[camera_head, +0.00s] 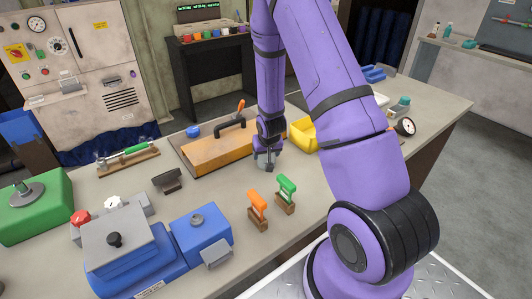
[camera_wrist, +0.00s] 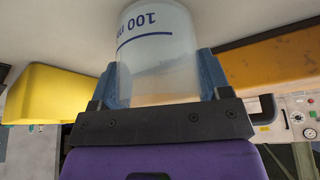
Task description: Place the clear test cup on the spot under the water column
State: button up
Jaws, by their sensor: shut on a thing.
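The clear test cup (camera_wrist: 157,62) is held between the two blue fingers of my gripper (camera_wrist: 158,82). A blue "100 m…" mark and a line curve around its wall, and its end is cut off by the top of the wrist view. In the head view the cup (camera_head: 262,163) appears small below my gripper (camera_head: 269,160), close to the worktop in front of the orange-brown box. I cannot tell whether it touches the table. I cannot make out the water column or its spot with certainty.
The orange-brown box (camera_head: 212,153) with a black handle lies behind left of my gripper; a yellow bin (camera_head: 302,136) is to its right. An orange (camera_head: 257,205) and a green stamp-like piece (camera_head: 286,190) stand in front. A blue machine (camera_head: 200,232) fills the front left.

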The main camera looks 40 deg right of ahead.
jog(key=shift+f, duration=0.15)
jog(key=o, duration=0.9)
jog(key=shift+o, duration=0.2)
